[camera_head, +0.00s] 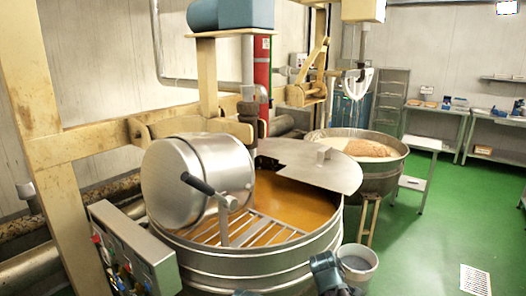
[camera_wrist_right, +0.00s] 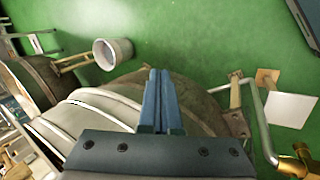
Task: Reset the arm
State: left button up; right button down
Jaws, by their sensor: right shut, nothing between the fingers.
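My right gripper (camera_wrist_right: 160,80) is shut and empty, its two blue fingers pressed together in the right wrist view. In the head view a dark part of my arm (camera_head: 328,272) shows at the bottom edge, in front of the near kettle's rim and left of a white bucket. My left gripper is not clearly in view. The large steel kettle (camera_head: 250,268) holds an orange-brown mass (camera_head: 290,198) under a grate. A steel drum with a dark handle (camera_head: 198,184) stands tilted over it.
The white bucket (camera_head: 358,262) stands on the green floor beside the kettle; it also shows in the right wrist view (camera_wrist_right: 112,54). A control box (camera_head: 135,250) is at left. A second kettle (camera_head: 375,175) stands behind. Green floor (camera_head: 440,235) is open at right.

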jog(key=s+a+f+m+g+y, duration=0.1)
jog(key=s+a+m+g+y, duration=0.2)
jog(key=s, duration=0.4)
jog(key=s+a+f+m+y, duration=0.1)
jog(key=s+a+f+m, duration=0.15)
jog(key=s+m, duration=0.35)
jog(key=s+a+r+n+g+h, duration=0.1)
jog(key=s+a+n, duration=0.3)
jog(key=a, duration=0.7)
jog(key=shift+s+a, duration=0.3)
jog(key=shift+s, duration=0.85)
jog(key=shift+a, duration=0.1)
